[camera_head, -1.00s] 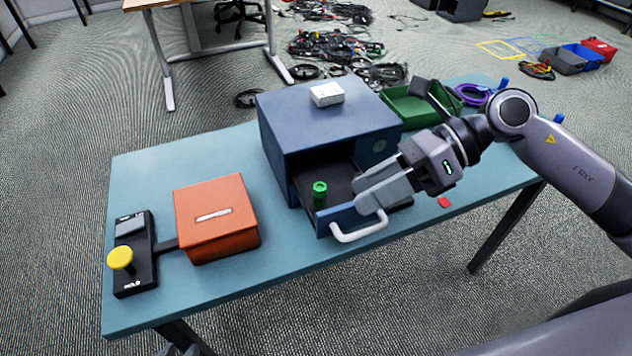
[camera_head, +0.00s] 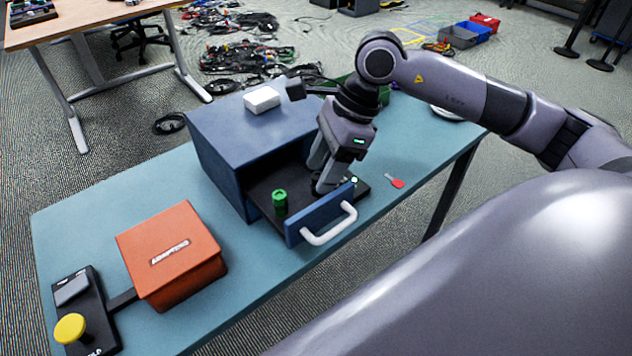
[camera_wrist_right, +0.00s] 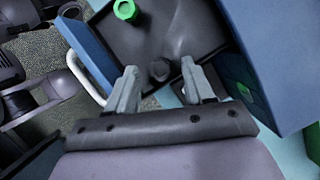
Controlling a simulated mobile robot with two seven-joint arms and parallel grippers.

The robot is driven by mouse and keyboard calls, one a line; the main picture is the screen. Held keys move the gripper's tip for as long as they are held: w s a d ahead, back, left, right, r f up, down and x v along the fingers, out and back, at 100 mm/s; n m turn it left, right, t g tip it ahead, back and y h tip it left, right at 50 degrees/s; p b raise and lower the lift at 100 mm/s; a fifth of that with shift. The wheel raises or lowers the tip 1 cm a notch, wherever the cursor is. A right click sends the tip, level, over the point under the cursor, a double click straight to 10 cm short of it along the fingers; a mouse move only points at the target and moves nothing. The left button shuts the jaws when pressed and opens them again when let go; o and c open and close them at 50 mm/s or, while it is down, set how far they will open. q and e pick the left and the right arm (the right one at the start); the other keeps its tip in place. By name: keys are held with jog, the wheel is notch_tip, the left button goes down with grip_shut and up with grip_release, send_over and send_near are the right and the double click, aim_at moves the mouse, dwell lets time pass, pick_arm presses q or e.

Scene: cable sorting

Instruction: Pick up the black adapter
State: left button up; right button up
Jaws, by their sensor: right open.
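The blue cabinet (camera_head: 222,150) has its drawer (camera_head: 292,228) pulled open toward the front. A small dark round piece, apparently the black adapter (camera_wrist_right: 160,70), lies on the dark drawer floor in the right wrist view. My right gripper (camera_head: 325,188) points down into the right part of the drawer. In the wrist view its open fingers (camera_wrist_right: 158,76) stand apart, with the dark piece between and just beyond their tips. Contact cannot be told. In the head view the gripper hides the dark piece. My left gripper is not in view.
A green cylinder (camera_head: 280,201) stands in the drawer's left part. The drawer's white handle (camera_head: 330,228) sticks out in front. An orange box (camera_head: 170,252) marked ADAPTERS and a yellow button (camera_head: 69,328) are at left. A white box (camera_head: 262,99) sits on the cabinet. A red tag (camera_head: 396,183) lies right.

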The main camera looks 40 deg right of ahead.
aim_at(318, 176)
jog(key=shift+x, duration=1.25)
grip_shut()
jog(key=shift+r, duration=0.55)
notch_tip(318, 176, up, 19)
jog(key=p, duration=0.2)
